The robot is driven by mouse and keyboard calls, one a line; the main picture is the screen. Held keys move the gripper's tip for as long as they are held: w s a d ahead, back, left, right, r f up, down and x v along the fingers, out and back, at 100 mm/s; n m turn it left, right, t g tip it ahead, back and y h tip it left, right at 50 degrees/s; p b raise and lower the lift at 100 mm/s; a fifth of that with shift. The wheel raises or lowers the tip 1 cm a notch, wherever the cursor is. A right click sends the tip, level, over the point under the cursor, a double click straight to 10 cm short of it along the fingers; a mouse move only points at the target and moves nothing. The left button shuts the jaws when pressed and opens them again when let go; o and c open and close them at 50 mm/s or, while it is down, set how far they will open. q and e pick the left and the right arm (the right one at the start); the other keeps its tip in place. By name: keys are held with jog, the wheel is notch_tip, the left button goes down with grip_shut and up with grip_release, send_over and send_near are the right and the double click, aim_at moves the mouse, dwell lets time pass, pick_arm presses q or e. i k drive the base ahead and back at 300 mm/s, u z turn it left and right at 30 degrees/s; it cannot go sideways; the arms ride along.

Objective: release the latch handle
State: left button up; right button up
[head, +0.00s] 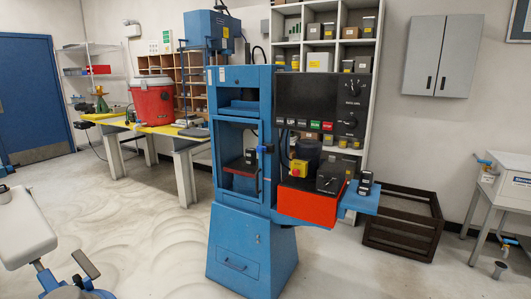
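I cannot clearly make out which part is the latch handle. A tall blue machine (252,240) stands upright in the middle of the head view. A small dark fitting with a blue block (266,148) sits at the right edge of its open bay. Neither of my grippers can be made out in view, and nothing is seen touching the machine.
A dark slatted crate (403,240) stands on the floor right of the machine. A yellow-topped bench (160,131) with a red cooler (153,104) is behind left. White and blue equipment (22,228) fills the lower left corner. Open floor (140,235) lies left of the machine.

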aim_at(260, 148)
jog(key=k, duration=0.65)
jog(key=u, duration=0.6)
jog(key=i, duration=0.75)
jog(key=u, duration=0.95)
jog(key=i, duration=0.95)
jog(key=z, duration=0.35)
jog(key=i, duration=1.05)
jog(key=z, duration=0.75)
jog(key=i, duration=0.25)
jog(key=z, duration=0.2)
